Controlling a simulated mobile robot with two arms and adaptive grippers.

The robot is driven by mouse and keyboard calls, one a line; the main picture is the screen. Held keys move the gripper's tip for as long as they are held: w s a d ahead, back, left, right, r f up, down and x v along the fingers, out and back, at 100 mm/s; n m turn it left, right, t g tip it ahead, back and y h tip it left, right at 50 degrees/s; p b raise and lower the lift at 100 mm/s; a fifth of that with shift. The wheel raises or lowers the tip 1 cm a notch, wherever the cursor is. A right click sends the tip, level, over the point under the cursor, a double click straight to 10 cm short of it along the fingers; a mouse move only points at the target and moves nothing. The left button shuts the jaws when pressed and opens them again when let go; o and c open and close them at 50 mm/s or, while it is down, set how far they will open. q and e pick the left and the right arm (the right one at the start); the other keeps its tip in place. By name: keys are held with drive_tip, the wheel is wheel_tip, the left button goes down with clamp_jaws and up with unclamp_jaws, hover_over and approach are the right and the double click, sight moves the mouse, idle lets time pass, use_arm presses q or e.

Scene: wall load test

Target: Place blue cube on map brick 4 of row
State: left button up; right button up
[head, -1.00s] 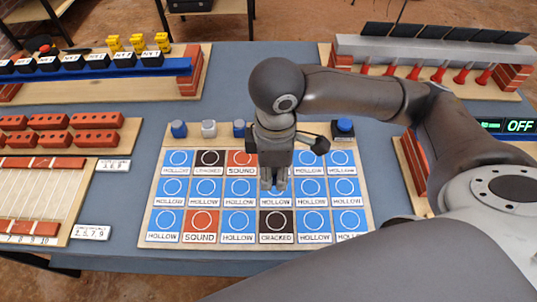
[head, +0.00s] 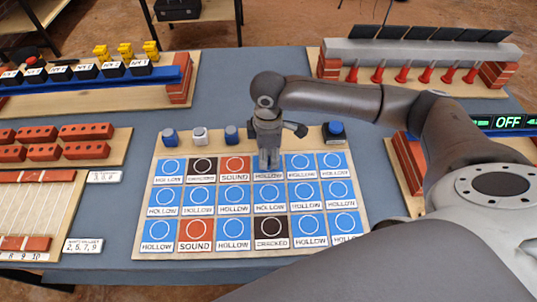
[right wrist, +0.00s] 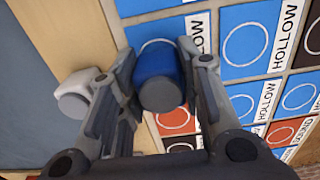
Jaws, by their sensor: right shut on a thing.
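My right gripper (head: 269,166) is low over the wooden map board (head: 215,149), at the fourth brick (head: 264,178) of the back row. In the right wrist view it is shut on the blue cube (right wrist: 157,78), which sits between both fingers with its grey end towards the camera. In the head view the gripper hides the cube. A blue HOLLOW tile (right wrist: 152,47) shows beyond the cube; I cannot tell whether the cube touches it. The neighbouring SOUND tile (head: 235,169) is red. My left gripper is out of view.
A blue-topped black box (head: 335,131) stands right of the gripper.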

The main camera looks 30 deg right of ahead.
drive_tip(key=shift+f, duration=0.55)
drive_tip(key=o, duration=1.1)
drive_tip(key=shift+f, duration=0.15)
drive_tip(key=shift+c, duration=0.2)
wheel_tip(320, 180, up, 12)
drive_tip(key=shift+r, duration=0.15)
